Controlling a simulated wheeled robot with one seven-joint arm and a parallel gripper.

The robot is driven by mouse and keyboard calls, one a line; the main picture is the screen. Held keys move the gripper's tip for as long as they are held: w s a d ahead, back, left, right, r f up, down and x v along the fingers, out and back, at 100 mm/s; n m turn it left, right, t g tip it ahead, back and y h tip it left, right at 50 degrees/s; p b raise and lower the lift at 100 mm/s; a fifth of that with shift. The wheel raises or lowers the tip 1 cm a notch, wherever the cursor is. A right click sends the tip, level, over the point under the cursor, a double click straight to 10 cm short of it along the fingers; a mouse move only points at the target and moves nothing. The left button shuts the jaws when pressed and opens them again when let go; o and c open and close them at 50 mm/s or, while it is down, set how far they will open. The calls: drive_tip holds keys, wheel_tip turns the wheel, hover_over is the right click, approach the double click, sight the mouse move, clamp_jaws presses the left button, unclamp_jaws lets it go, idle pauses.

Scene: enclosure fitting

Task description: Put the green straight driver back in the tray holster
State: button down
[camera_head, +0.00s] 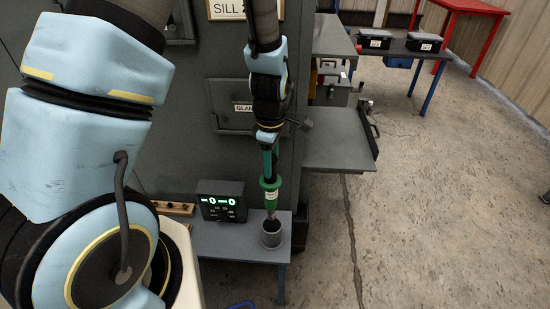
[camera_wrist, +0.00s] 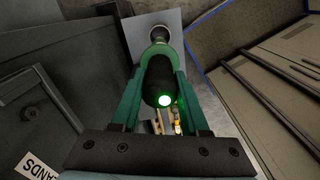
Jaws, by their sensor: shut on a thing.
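The green straight driver (camera_head: 270,190) hangs upright below my gripper (camera_head: 269,152) in the head view. My gripper is shut on its dark upper body; the wrist view shows that body, with a lit green spot (camera_wrist: 165,100), between the green fingers. The driver's lower tip is at the mouth of a grey cylindrical holster (camera_head: 271,238) on a small grey tray (camera_head: 240,246). I cannot tell how far the tip is inside. In the wrist view the driver's green collar (camera_wrist: 158,50) lies in front of the holster (camera_wrist: 158,31) and hides part of it.
A black box with green displays (camera_head: 221,200) stands on the tray left of the holster. A wooden block with holes (camera_head: 174,208) lies further left.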

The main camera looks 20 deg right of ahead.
sight(272, 196)
drive_tip(key=shift+f+b, duration=5.1)
drive_tip(key=shift+f, duration=1.65)
drive_tip(key=shift+c, duration=1.7)
unclamp_jaws()
wheel_tip(272, 196, up, 11)
drive_tip(key=shift+f+b, duration=0.1)
drive_tip(key=shift+b, duration=0.35)
drive_tip(key=a+r+m, duration=0.2)
drive_tip(key=a+m, duration=0.1)
drive_tip(key=a, duration=0.5)
drive_tip(key=a+r+m+t, duration=0.1)
drive_tip(key=a+r+m, duration=0.2)
drive_tip(key=a, duration=0.6)
drive_tip(key=w+a+r+m, duration=0.1)
drive_tip(key=a+r+m, duration=0.1)
drive_tip(key=a+m, duration=0.3)
drive_tip(key=a, duration=0.3)
drive_tip(key=shift+a+r+t, duration=0.25)
drive_tip(key=shift+r+t, duration=0.05)
